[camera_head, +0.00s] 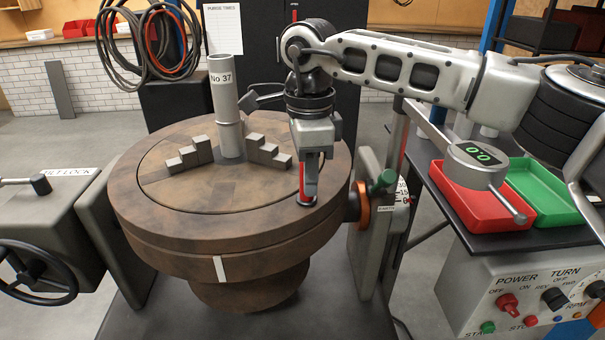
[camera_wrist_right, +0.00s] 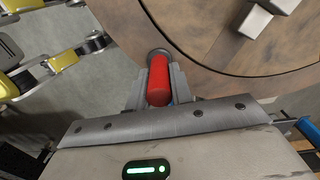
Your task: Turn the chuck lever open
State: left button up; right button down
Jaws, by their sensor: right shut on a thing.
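The chuck lever has a red grip (camera_head: 302,176), which stands at the right front rim of the round brown chuck table (camera_head: 225,228). My right gripper (camera_head: 306,192) points down over that rim and is shut on the red grip. In the right wrist view the red grip (camera_wrist_right: 158,78) sits between the two grey fingers of my right gripper (camera_wrist_right: 157,92), with a dark round base just beyond it at the table's edge. The lever's lower part is mostly hidden by the fingers.
A grey post marked No 37 (camera_head: 224,95) stands on the chuck between stepped grey jaws (camera_head: 190,154). A green-knobbed lever (camera_head: 382,181) is close right of the table. Red (camera_head: 478,200) and green (camera_head: 545,190) trays lie farther right, above a control panel (camera_head: 540,300). A handwheel (camera_head: 35,272) is at left.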

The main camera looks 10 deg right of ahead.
jog(key=shift+w+d+r, duration=0.15)
jog(key=c, duration=1.3)
grip_release()
jog(key=shift+o, duration=0.2)
notch_tip(320, 180, up, 16)
jog(key=shift+p, duration=0.4)
